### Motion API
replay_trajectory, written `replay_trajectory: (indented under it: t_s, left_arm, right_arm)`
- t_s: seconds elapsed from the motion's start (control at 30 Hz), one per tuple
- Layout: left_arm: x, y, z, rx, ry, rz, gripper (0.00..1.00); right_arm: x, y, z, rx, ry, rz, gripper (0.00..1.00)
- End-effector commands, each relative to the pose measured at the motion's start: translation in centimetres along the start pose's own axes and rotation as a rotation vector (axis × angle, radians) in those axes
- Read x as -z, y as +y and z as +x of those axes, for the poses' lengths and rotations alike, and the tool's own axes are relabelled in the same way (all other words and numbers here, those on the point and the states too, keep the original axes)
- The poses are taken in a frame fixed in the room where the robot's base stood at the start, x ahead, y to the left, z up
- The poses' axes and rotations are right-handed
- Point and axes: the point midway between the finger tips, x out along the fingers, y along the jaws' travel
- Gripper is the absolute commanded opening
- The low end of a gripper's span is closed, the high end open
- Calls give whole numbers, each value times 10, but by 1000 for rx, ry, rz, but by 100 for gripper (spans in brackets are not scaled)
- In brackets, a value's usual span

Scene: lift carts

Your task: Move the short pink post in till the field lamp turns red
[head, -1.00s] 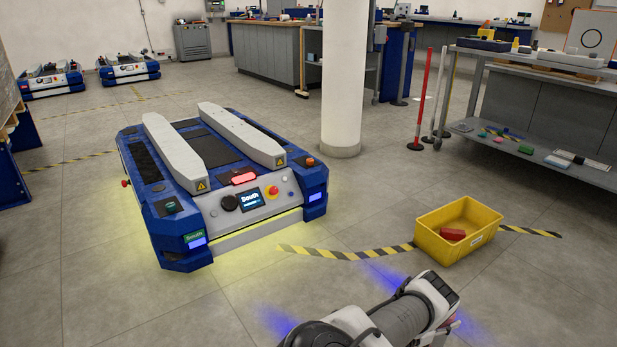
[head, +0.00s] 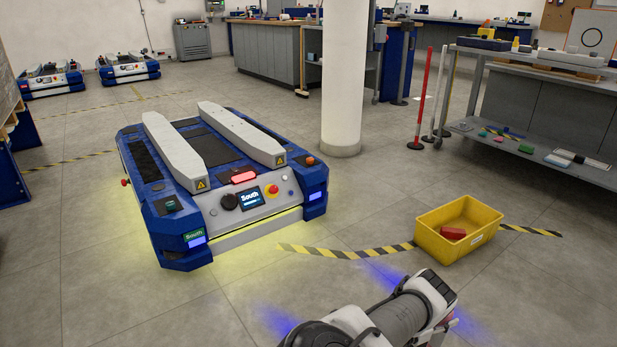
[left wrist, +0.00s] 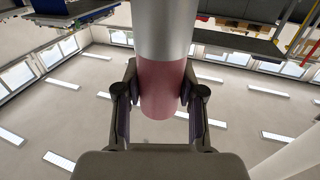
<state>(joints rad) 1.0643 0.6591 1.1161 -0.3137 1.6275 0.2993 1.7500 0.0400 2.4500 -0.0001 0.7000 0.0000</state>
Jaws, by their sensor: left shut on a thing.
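In the left wrist view my left gripper (left wrist: 160,78) is shut on a pink post (left wrist: 160,100), a round cylinder. Its pink end lies between the fingers and a grey cylinder continues upward from it. I cannot tell which light is the field lamp. My right gripper is not in view.
A yellow crate (head: 435,243) with a red block (head: 453,233) stands right of the cart. Striped tape (head: 345,254) runs across the floor between them. A white pillar (head: 345,85), a red pole (head: 423,105) and a shelf bench (head: 545,150) stand behind.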

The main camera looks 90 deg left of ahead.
Motion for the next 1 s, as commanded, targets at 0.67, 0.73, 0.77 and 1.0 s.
replay_trajectory:
  t_s: [0.67, 0.73, 0.77, 1.0]
  left_arm:
    - [-1, 0, -35, 2, -4, -1, 68]
    - [-2, -1, -54, 2, -6, -1, 68]
    - [-2, -1, -62, 2, -5, -1, 68]
    - [-1, 0, -111, 0, -1, 0, 68]
  right_arm:
    - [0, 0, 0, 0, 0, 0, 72]
    - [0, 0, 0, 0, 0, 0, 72]
    - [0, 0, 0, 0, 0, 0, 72]
    - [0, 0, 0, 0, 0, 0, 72]
